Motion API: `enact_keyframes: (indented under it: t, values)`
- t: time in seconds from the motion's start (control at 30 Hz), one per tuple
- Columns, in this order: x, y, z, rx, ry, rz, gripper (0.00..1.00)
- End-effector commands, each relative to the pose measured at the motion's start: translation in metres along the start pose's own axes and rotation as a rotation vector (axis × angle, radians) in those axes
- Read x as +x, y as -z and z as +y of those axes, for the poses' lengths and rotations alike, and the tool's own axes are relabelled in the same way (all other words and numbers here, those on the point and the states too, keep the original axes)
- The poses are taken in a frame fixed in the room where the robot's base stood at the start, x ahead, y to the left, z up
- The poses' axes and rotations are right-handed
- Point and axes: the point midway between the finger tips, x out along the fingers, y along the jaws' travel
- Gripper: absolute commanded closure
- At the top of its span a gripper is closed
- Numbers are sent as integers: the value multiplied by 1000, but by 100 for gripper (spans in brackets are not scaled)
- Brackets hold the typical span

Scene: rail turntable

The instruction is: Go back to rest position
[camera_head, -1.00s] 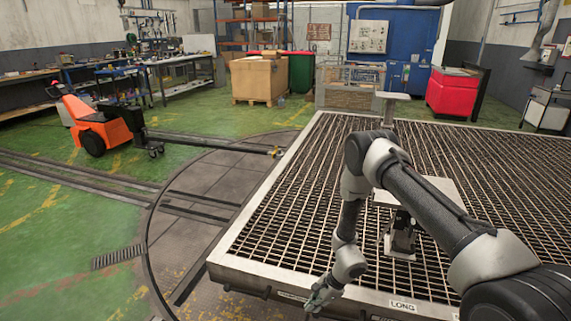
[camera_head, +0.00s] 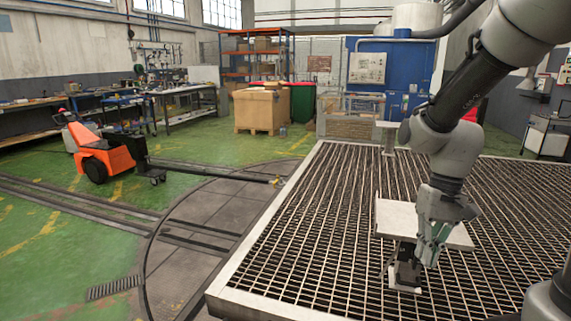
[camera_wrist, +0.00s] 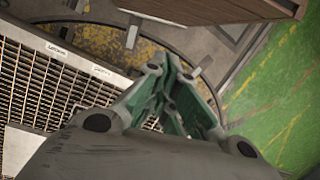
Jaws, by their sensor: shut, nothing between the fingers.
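My gripper (camera_head: 431,252) hangs from my arm at the right of the head view, with its green fingers pointing down. It is shut and empty. It shows in front of a pale square plate on a stand (camera_head: 393,217) and hides part of it; I cannot tell the gap between them. In the wrist view my gripper (camera_wrist: 170,68) also shows its green fingers closed together, with nothing between them.
A large metal grating table (camera_head: 300,255) fills the right front. A second small stand (camera_head: 389,135) rises at its back edge. An orange tow truck (camera_head: 97,150) stands at left. The wrist view shows a brown slatted surface (camera_wrist: 205,8) at the top.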

Motion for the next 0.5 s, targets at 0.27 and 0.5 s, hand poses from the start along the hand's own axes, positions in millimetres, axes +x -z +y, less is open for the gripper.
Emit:
enact_keyframes:
  t: [0.27,0.5]
  values:
    - [-71,-67,44,-89,-129,265,100]
    - [-110,-98,49,-80,-131,497,100]
